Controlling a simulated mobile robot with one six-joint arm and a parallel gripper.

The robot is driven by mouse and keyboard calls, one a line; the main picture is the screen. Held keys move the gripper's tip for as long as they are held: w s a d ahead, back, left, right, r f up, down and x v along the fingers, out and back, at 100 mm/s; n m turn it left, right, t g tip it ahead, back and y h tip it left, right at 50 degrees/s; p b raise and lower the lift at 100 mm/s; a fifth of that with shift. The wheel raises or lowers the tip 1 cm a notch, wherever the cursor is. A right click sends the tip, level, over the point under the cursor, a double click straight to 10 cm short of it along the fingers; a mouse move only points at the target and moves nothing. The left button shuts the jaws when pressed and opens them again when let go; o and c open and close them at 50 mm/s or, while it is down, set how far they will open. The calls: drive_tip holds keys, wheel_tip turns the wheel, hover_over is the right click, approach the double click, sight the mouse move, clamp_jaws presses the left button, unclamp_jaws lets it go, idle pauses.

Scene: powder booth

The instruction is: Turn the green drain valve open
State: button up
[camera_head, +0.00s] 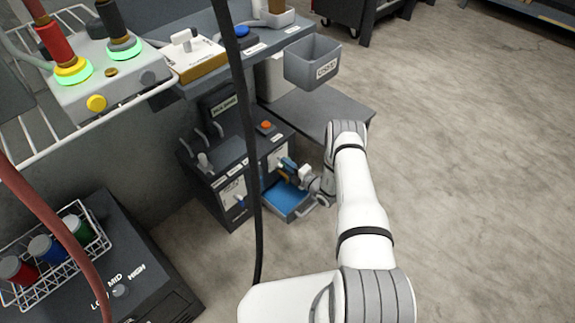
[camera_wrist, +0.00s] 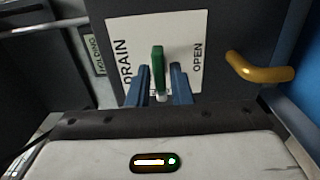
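The green drain valve handle (camera_wrist: 158,66) stands upright in the wrist view, in front of a white plate (camera_wrist: 120,35) marked DRAIN on the left and OPEN on the right. My gripper (camera_wrist: 162,86) has its two blue fingers on either side of the handle's lower part, with visible gaps, so it is open and around the handle rather than shut on it. In the head view my gripper (camera_head: 287,168) is at the front of a dark cabinet (camera_head: 232,165), by its right-hand white plate (camera_head: 275,158). The green handle cannot be made out there.
A yellow curved handle (camera_wrist: 262,70) juts out right of the plate. A blue-lined open tray (camera_head: 283,203) is low below my gripper. A second blue-handled valve (camera_head: 238,200) is to the left. A black cable (camera_head: 247,130) hangs before the cabinet. Open floor (camera_head: 470,170) lies right.

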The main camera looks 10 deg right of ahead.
clamp_jaws()
drive_tip(key=shift+n+b, duration=0.3)
drive_tip(key=shift+n, duration=0.1)
drive_tip(key=n+b, duration=0.1)
drive_tip(key=n, duration=0.2)
drive_tip(key=shift+f, duration=0.1)
drive_tip(key=n+b, duration=0.2)
drive_tip(key=n, duration=0.2)
drive_tip(key=n+b, duration=0.1)
drive_tip(key=n, duration=0.4)
drive_tip(key=shift+a+n, duration=0.1)
drive_tip(key=shift+n, duration=0.3)
drive_tip(key=n+b, duration=0.1)
drive_tip(key=n, duration=0.3)
drive_tip(key=shift+n, duration=0.3)
